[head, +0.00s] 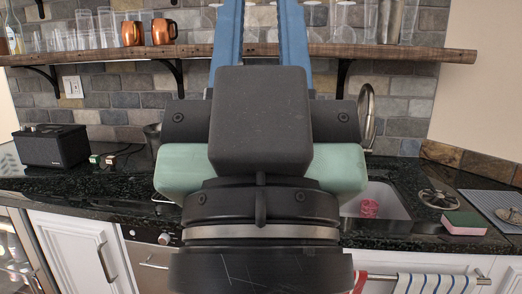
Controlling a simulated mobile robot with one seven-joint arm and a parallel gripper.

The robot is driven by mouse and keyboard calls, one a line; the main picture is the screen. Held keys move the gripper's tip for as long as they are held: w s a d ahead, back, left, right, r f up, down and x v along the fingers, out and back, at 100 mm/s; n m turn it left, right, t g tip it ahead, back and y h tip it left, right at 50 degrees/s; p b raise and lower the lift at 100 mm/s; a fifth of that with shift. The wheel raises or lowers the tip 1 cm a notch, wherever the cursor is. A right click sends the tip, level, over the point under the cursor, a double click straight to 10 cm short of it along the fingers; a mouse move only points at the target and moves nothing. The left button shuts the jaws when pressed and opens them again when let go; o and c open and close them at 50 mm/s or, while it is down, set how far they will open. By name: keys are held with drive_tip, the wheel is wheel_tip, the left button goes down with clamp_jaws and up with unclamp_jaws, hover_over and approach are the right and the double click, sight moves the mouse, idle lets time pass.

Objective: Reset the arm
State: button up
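My gripper (262,18) fills the middle of the head view, close to the camera and seen from behind. Its two blue fingers point up and run out of the top edge. They stand apart, with the shelf and wall visible between them and nothing held in the visible part. The fingertips are out of frame. The dark wrist (260,225) below hides the middle of the counter. Pale green surfaces show on both sides of the gripper body; I cannot tell what they belong to.
A black granite counter (80,190) spans the view. On it are a black radio (52,146), a sink (385,203) with a pink item (370,208), and a green-and-pink sponge (464,223). A wooden shelf (400,52) above holds glasses and copper mugs (164,31).

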wheel_tip(320, 180, up, 17)
drive_tip(key=p, duration=1.4)
drive_tip(key=shift+p, duration=0.35)
drive_tip(key=o, duration=0.4)
drive_tip(key=shift+d, duration=0.15)
